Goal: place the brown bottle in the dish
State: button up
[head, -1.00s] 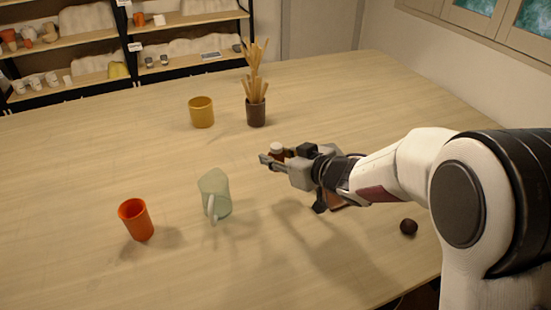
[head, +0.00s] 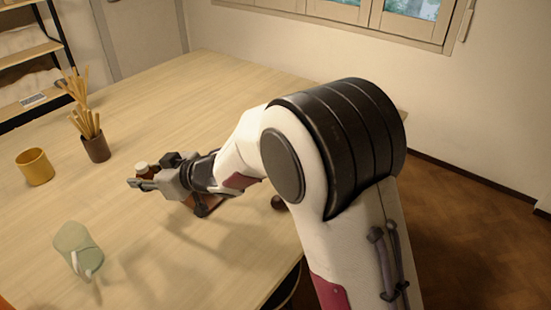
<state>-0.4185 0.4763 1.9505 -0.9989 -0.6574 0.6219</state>
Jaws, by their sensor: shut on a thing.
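A yellow-brown cup (head: 35,168) and a dark pot of wooden sticks (head: 96,147) stand at left. A small dark round thing (head: 279,202) lies near the table's right edge. The far table (head: 215,90) is clear.

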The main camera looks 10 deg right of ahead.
jog(key=w+d+r+m+t+h, duration=0.1)
jog(key=w+d, duration=0.3)
jog(key=d, duration=0.7)
jog(key=w+d+r+m+t+h, duration=0.1)
jog(key=w+d, duration=0.4)
jog(key=d, duration=0.6)
jog(key=w+d+r+m+t+h, duration=0.1)
jog(key=w+d+m+t+h, duration=0.1)
jog(key=d, duration=0.9)
jog(key=w+m+h, duration=0.1)
jog(key=w+m, duration=0.1)
jog(key=shift+w+r+t+h, duration=0.25)
jog(key=shift+w+t+h, duration=0.05)
jog(key=shift+w+t, duration=0.1)
jog(key=shift+a+f, duration=0.1)
jog(key=shift+f, duration=3.05)
jog(key=shift+f, duration=1.85)
jog(key=shift+f, duration=0.6)
